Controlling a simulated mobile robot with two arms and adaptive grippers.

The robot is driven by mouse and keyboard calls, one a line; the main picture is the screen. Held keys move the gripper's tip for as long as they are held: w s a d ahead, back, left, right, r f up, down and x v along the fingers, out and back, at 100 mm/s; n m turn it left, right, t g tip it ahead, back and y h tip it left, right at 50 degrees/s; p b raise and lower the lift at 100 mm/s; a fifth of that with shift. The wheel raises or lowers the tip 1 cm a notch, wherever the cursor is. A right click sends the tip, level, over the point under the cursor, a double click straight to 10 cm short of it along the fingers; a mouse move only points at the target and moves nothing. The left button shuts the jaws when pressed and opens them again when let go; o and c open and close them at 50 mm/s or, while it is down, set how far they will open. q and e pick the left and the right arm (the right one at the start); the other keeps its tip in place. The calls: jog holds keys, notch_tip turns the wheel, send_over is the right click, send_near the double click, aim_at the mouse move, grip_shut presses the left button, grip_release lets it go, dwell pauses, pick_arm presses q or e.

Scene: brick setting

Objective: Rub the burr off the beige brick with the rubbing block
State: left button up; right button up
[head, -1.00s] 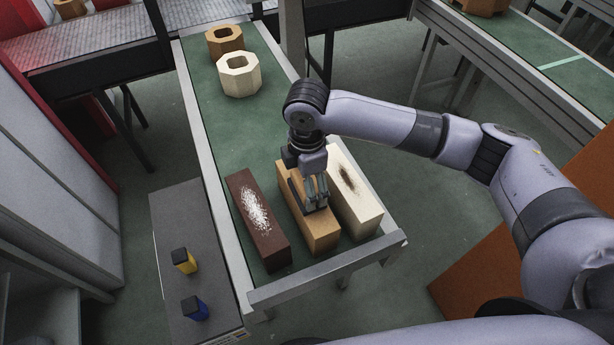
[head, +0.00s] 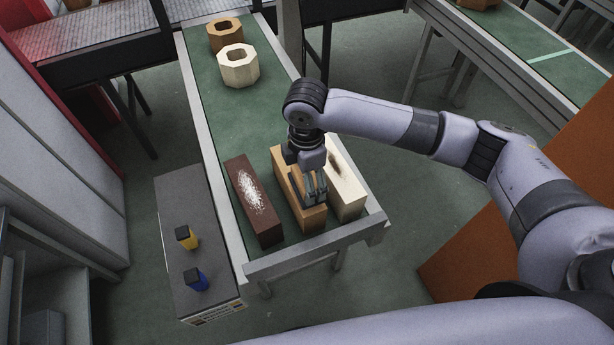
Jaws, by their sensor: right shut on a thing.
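A tan-beige brick (head: 313,221) lies lengthwise in the middle of three bricks at the near end of the green conveyor. My right gripper (head: 316,196) is over its top, pointing down, shut on a dark, slim block (head: 296,184) that looks like the rubbing block. The block is mostly hidden by the fingers and seems to rest on the brick's top, though exact contact cannot be told. No burr can be made out on the visible part of the brick. My left gripper is not in view.
A dark brown brick (head: 265,231) with a white powdery patch lies left; a cream brick (head: 350,200) with a dark smudge lies right. Two octagonal blocks stand farther back. The conveyor's middle is clear.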

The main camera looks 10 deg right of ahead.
notch_tip(320, 180, up, 2)
jog(key=shift+w+r+p, duration=0.1)
jog(key=shift+w+p, duration=0.05)
jog(key=shift+p, duration=0.55)
jog(key=shift+r+p, duration=0.35)
jog(key=shift+p, duration=0.05)
jog(key=shift+r, duration=1.05)
